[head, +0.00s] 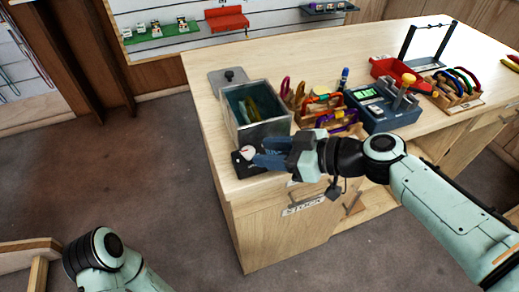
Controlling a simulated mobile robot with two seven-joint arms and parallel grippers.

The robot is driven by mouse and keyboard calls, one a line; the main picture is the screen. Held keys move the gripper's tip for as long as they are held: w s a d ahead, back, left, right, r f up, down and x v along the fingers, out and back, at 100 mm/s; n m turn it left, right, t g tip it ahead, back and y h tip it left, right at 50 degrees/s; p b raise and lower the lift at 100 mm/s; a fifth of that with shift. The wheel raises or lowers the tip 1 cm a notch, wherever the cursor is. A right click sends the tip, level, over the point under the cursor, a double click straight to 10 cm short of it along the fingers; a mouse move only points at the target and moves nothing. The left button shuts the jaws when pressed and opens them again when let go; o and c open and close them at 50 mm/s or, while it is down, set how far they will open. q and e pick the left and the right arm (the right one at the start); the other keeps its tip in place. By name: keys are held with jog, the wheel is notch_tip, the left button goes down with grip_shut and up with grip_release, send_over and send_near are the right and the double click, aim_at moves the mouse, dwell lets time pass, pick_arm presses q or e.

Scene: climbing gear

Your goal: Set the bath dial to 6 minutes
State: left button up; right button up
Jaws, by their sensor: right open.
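The bath (232,112) is a grey open-topped metal box with dark liquid and a yellowish thing inside. It stands at the left end of the wooden counter. The bath dial (248,152) is a small pale round knob on a black base at the bath's front. My right gripper (262,156) is at the dial, with its open fingers reaching left toward it. The fingers partly hide the dial, and I cannot tell whether they touch it. The dial's setting is too small to read. Of my left arm, only a link shows at bottom left; its gripper is out of view.
A grey plate with a black knob (229,76) lies behind the bath. Right of it are a wooden rack with coloured gear (317,105), a blue-grey device with a green screen (381,112) and a red bin (392,70). The counter (290,65) is clear toward the back.

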aim_at(248, 154)
jog(key=shift+x, duration=1.5)
